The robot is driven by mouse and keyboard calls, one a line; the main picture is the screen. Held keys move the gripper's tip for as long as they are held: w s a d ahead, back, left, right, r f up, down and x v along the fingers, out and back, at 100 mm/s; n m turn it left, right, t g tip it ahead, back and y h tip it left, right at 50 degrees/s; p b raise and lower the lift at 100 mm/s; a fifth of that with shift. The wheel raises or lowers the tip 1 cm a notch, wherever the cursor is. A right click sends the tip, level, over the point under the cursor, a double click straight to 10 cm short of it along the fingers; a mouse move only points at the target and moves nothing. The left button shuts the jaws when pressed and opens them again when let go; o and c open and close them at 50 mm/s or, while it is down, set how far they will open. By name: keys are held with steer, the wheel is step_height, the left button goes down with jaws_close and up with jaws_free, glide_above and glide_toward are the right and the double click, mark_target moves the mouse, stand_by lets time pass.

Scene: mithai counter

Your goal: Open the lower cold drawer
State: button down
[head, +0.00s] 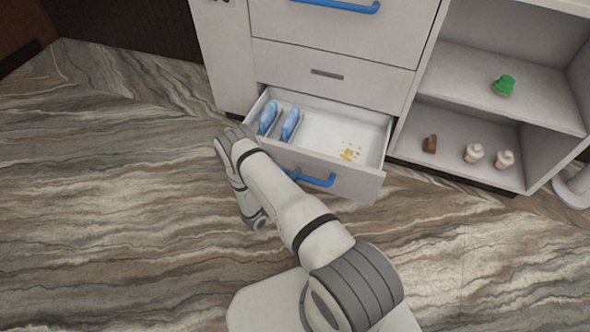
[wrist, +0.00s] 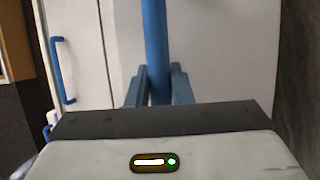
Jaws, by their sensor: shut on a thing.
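The lower cold drawer (head: 353,182) is pulled out in the head view, with its inside showing. Its blue bar handle (head: 318,180) runs along the front. My gripper (wrist: 158,88) is shut on the blue handle (wrist: 155,40) in the wrist view, with one finger on each side of the bar. In the head view my arm hides the gripper and the left part of the handle. Inside the drawer are two blue packs (head: 290,124) on the left and a patch of yellow crumbs (head: 350,152) on the right.
A closed drawer with a blue handle (head: 345,5) is above. Open shelves on the right hold a green-topped item (head: 504,85), a brown item (head: 430,144) and two pale jars (head: 474,153). The marbled floor (head: 110,200) to the left is clear.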

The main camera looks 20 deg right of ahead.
steer(key=shift+s+a, duration=0.1)
steer(key=shift+a, duration=0.1)
steer(key=c, duration=1.3)
jaws_free()
steer(key=shift+d, duration=0.1)
steer(key=p+v, duration=0.1)
steer(key=v, duration=0.7)
steer(key=shift+p, duration=0.3)
